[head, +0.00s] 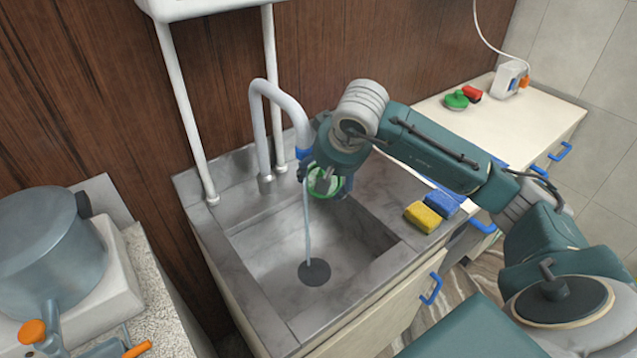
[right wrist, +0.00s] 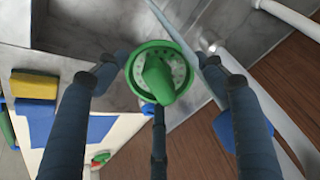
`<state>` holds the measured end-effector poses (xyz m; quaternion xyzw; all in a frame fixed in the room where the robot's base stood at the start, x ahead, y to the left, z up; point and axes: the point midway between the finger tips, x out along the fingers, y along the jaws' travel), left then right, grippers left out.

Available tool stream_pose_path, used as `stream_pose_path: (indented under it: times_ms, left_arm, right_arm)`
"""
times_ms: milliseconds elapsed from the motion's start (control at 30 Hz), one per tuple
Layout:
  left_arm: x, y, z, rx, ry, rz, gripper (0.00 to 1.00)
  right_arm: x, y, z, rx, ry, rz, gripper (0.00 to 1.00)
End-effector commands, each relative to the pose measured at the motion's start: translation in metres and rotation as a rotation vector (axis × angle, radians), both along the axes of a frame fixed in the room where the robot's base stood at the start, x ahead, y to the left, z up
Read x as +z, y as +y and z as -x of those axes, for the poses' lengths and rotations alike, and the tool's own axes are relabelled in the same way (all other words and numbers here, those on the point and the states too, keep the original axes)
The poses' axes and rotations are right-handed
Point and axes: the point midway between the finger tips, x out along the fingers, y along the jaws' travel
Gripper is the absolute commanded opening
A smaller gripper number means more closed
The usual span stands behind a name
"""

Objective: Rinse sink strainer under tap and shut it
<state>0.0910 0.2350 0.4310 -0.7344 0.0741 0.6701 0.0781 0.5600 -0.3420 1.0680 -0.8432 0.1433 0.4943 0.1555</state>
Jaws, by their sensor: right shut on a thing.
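The green sink strainer (head: 326,183) is held over the sink basin (head: 268,262), just below the tap's spout. My right gripper (head: 322,178) is shut on it; the right wrist view shows the strainer (right wrist: 157,75) between the fingers (right wrist: 160,88), its green middle part towards the camera. The tap (head: 284,100) is a pale gooseneck with a blue tip. A thin water stream (head: 308,225) runs down to the dark drain (head: 314,272). It passes close to the strainer's left side; I cannot tell whether it touches it. My left gripper is not in view.
A yellow sponge (head: 422,217) and a blue one (head: 441,203) lie on the sink's right rim. A steel pot (head: 50,250) stands at left. A counter (head: 500,118) at right holds green and red items. White posts (head: 186,110) rise behind the sink.

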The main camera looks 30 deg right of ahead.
Motion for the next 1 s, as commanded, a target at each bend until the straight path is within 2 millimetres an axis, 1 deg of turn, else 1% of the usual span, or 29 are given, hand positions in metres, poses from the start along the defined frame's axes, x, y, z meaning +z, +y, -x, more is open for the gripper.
stream_pose_path:
  times_ms: [33,567,800,1000]
  left_arm:
    - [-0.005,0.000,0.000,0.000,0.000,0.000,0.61]
    - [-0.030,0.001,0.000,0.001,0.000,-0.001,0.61]
    - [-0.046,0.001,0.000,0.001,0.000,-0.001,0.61]
    - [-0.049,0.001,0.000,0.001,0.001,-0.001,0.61]
  right_arm:
    - [-0.002,-0.004,0.004,-0.003,-0.001,0.003,0.44]
    - [-0.003,-0.026,0.040,-0.001,0.000,0.003,0.44]
    - [-0.003,-0.037,0.055,-0.002,-0.002,0.002,0.44]
    - [-0.001,-0.040,0.062,-0.001,-0.001,0.001,0.44]
